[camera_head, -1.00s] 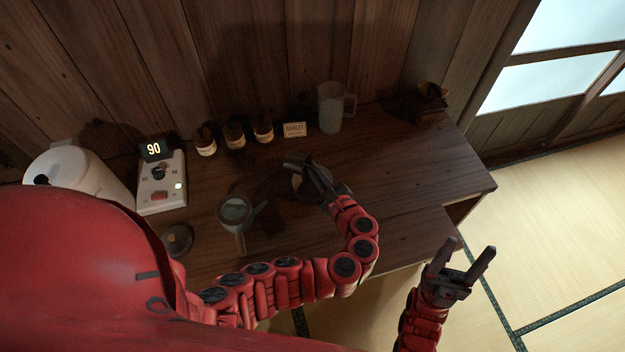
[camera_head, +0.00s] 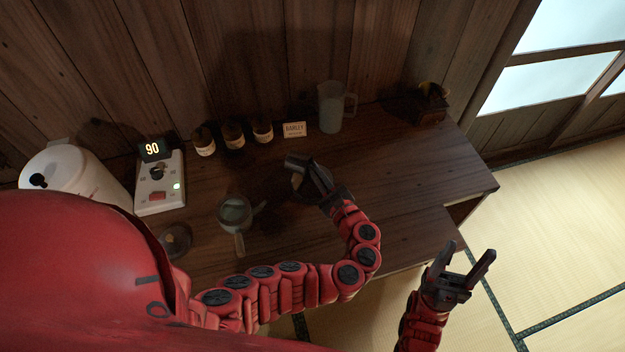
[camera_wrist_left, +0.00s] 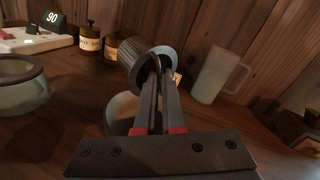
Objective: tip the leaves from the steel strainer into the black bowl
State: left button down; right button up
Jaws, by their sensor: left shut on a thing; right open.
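My left gripper (camera_head: 322,182) is shut on the steel strainer (camera_head: 297,161), a ribbed grey cup. In the left wrist view the strainer (camera_wrist_left: 138,62) is tilted on its side at the fingertips. A round bowl (camera_wrist_left: 118,112) is below it there, partly hidden by the fingers. In the head view the bowl shows as a dark round shape behind the gripper; its colour is hard to confirm. The leaves cannot be made out. My right gripper (camera_head: 463,268) is open and empty, in front of the table's right side.
A glass pot with a handle (camera_head: 235,212) stands left of the bowl, and a small dark round dish (camera_head: 175,240) further left. Several jars (camera_head: 234,136), a BARLEY card (camera_head: 294,129) and a frosted jug (camera_head: 331,108) line the back. A scale-like device (camera_head: 160,185) reads 90.

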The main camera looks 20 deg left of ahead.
pick_arm(q)
jog(key=shift+d+f+m+t+b, duration=0.1)
jog(key=shift+m+t+b, duration=0.3)
dwell(0.3)
